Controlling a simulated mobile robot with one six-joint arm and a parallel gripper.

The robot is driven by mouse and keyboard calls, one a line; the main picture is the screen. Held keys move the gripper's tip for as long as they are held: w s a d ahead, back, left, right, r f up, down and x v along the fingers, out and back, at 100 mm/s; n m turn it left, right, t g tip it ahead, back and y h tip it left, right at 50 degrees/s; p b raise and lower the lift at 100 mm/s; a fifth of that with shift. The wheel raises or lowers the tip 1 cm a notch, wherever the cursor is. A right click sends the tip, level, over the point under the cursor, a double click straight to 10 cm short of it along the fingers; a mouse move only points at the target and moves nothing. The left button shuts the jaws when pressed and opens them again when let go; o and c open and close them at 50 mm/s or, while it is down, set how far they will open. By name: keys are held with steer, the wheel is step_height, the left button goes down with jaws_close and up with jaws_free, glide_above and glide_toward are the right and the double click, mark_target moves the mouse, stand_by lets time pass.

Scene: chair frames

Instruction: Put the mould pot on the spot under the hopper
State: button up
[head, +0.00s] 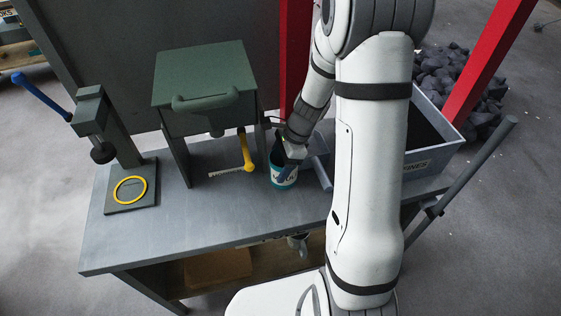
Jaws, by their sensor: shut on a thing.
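The mould pot (283,181), as I take it, is a small teal pot with a pale lettered label. It is upright at the bench's middle, right of the hopper. My gripper (287,160) is shut on it at its upper part, and my wrist hides much of its top. I cannot tell whether its base touches the bench. The hopper (204,80) is a dark green box on legs with a front handle and a short spout (216,130) below. The bench under the spout (206,150) looks bare; I see no clear mark there.
A press with a blue lever (42,97) and yellow-ringed plate (130,190) stands left. A grey bin (437,160) is right, behind my arm. Red posts (295,55) rise behind. The bench's front left (190,235) is clear.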

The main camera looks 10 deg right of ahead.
steer(key=o, duration=1.1)
steer(key=shift+f, duration=0.1)
